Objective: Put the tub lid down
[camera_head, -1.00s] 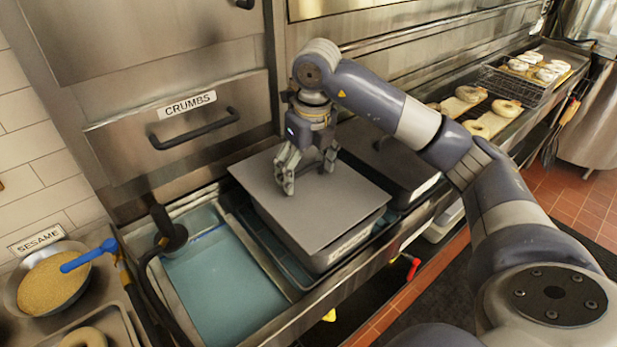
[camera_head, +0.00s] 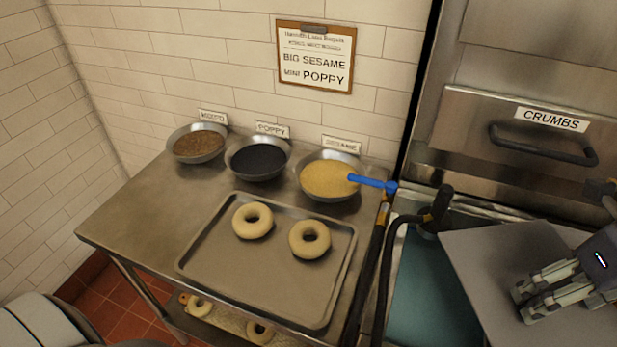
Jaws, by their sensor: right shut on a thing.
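The tub lid (camera_head: 490,252), a flat grey sheet, is at the lower right and cut off by the frame edge. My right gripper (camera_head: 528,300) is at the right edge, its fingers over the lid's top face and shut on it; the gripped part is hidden. The lid covers part of the teal sink basin (camera_head: 415,300) and appears held above it. The tub is not visible in this view. My left gripper is not in view.
A steel table (camera_head: 135,215) at left holds a tray (camera_head: 250,290) with two bagels, and bowls of mixed topping (camera_head: 197,146), poppy (camera_head: 258,161) and sesame (camera_head: 328,180). A black hose (camera_head: 385,270) runs between table and basin. The CRUMBS drawer handle (camera_head: 545,155) sticks out behind the lid.

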